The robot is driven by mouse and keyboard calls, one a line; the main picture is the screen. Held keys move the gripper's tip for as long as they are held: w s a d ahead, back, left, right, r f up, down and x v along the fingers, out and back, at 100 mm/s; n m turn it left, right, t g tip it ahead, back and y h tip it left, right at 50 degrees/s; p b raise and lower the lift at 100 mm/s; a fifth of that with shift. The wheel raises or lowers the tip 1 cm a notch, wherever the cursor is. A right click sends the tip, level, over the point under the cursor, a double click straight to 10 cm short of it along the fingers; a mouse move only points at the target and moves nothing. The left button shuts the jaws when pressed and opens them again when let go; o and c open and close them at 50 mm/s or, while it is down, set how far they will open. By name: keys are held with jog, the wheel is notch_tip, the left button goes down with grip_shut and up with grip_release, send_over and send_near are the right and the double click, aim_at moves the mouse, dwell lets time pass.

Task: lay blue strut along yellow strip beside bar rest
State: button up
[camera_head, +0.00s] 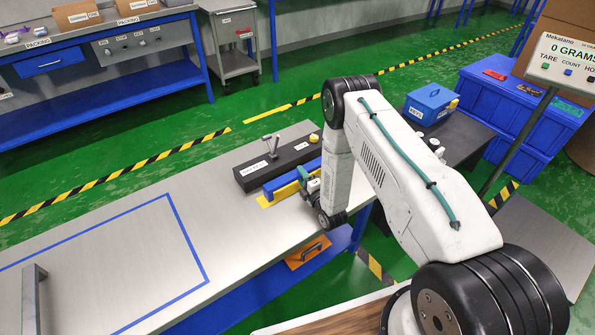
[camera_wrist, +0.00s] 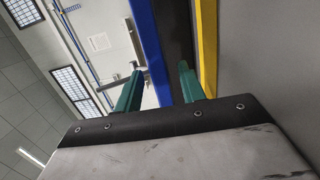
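The blue strut (camera_head: 286,181) lies lengthwise along the front side of the black bar rest (camera_head: 277,163) on the bench. The yellow strip (camera_head: 283,193) runs parallel to it on the near side and is partly covered from view. My gripper (camera_head: 308,183) is at the right part of the strut, its fingers mostly hidden by my arm. In the wrist view, two green fingers (camera_wrist: 159,82) stand apart with the blue strut (camera_wrist: 150,48) showing between them, nearer the left finger. A dark band separates strut from yellow strip (camera_wrist: 208,45). Whether the strut touches the bench is unclear.
The grey bench (camera_head: 130,250) is clear to the left, with a blue tape outline and a grey handle (camera_head: 33,300). A blue box (camera_head: 430,104) stands on a dark surface behind my arm. A scale display (camera_head: 565,55) is at the right.

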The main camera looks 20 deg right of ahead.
jog(key=s, duration=0.2)
jog(key=s+d, duration=0.1)
jog(key=s, duration=0.5)
jog(key=shift+d+r, duration=0.1)
jog(key=shift+d, duration=0.2)
jog(key=w+r+m+g, duration=0.2)
jog(key=w+r, duration=0.5)
jog(key=r, duration=0.2)
notch_tip(320, 180, up, 22)
jog(key=s+d+r+m+g+h, duration=0.1)
jog(key=s+d+m+g+h, duration=0.2)
jog(key=m+g, duration=0.35)
jog(key=s+r+m+g+h, duration=0.1)
jog(key=s+r+m+g, duration=0.15)
jog(key=s+r, duration=0.45)
jog(key=s+r+m+g, duration=0.1)
jog(key=s+r+m, duration=0.35)
jog(key=s, duration=0.55)
jog(key=s+a+r+m+g, duration=0.1)
jog(key=s+r+m+g, duration=0.1)
jog(key=s, duration=1)
jog(key=s+a+r+m+g, duration=0.1)
jog(key=s+r+m+g, duration=0.1)
jog(key=s, duration=1)
jog(key=shift+a+r+m+y, duration=0.15)
jog(key=shift+r+m+y, duration=0.25)
jog(key=shift+r, duration=0.4)
